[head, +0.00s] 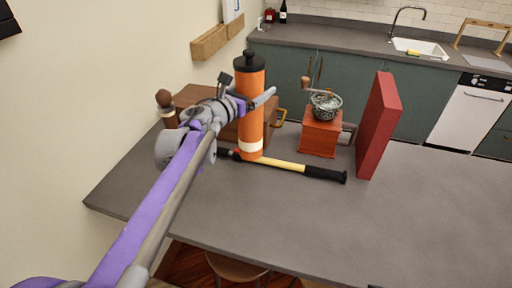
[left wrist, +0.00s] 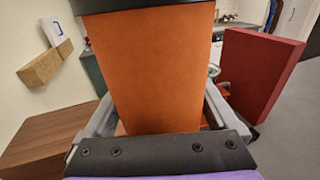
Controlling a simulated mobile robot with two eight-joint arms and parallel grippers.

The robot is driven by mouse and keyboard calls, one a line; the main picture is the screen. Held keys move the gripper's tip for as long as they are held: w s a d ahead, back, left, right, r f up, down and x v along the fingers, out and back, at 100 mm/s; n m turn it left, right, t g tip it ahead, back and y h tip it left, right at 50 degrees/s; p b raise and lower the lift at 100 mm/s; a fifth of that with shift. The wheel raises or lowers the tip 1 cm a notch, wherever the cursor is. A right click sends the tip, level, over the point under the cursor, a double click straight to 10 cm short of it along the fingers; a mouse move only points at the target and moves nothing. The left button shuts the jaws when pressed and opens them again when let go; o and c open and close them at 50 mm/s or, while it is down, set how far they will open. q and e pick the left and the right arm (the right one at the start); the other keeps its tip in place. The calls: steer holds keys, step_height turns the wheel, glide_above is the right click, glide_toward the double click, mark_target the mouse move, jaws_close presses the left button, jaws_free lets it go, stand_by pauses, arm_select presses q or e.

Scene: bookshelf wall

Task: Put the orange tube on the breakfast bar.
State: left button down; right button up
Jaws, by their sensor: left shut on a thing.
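The orange tube (head: 250,122) has a black cap and a pale band near its base. It is upright over the grey breakfast bar (head: 410,225); I cannot tell whether its base touches the top. My left gripper (head: 254,103) is shut on the tube's upper part. In the left wrist view the tube (left wrist: 155,70) fills the space between the fingers. Its base is hidden there. My right gripper is in neither view.
A hammer (head: 288,165) lies by the tube's base. A brown wooden box (head: 192,95) stands behind my gripper. A coffee grinder (head: 321,137) and a red book (head: 378,125) stand to the right. The bar's front and right are clear.

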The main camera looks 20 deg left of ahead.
mark_target(243, 129)
arm_select(q)
steer(key=shift+s+f+b, duration=0.2)
steer(key=shift+f+b, duration=0.15)
steer(key=shift+f, duration=4.6)
jaws_free()
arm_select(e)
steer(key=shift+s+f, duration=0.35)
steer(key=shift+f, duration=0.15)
arm_select(q)
steer(key=b+v, duration=0.1)
steer(key=v, duration=1.1)
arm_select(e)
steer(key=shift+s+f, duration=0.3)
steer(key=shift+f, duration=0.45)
